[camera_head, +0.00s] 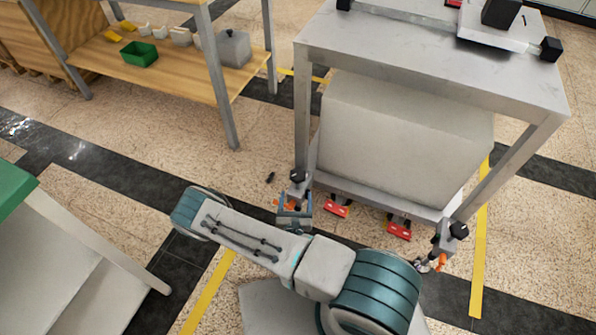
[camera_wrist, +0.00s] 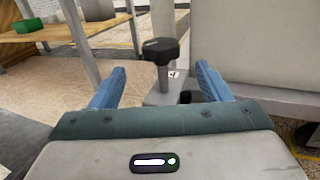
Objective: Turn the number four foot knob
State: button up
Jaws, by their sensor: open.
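The number four foot knob (camera_wrist: 161,50) is a black knob on a grey stem, upright between my gripper's fingers in the wrist view, with a small label marked 4 beside the stem. In the head view this black knob (camera_head: 297,175) sits at the near left leg of the grey metal stand (camera_head: 400,50). My gripper (camera_wrist: 158,88) has two blue fingers spread apart, one on each side of the stem, with gaps on both sides. In the head view my gripper (camera_head: 295,200) is at that left foot, partly hidden by my arm.
Another black foot knob (camera_head: 458,230) is at the stand's near right leg. Red foot pieces (camera_head: 398,230) show under the stand's front edge. A wooden-shelved bench (camera_head: 170,70) with a green bin (camera_head: 139,54) stands at the upper left. A green-topped table (camera_head: 12,188) is at the left edge.

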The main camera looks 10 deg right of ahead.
aim_at(298, 168)
jog(key=b+x, duration=0.2)
jog(key=x, duration=0.9)
jog(key=shift+w+d, duration=0.15)
jog(key=shift+w, duration=0.2)
jog(key=shift+c, duration=0.3)
jog(key=c, duration=0.9)
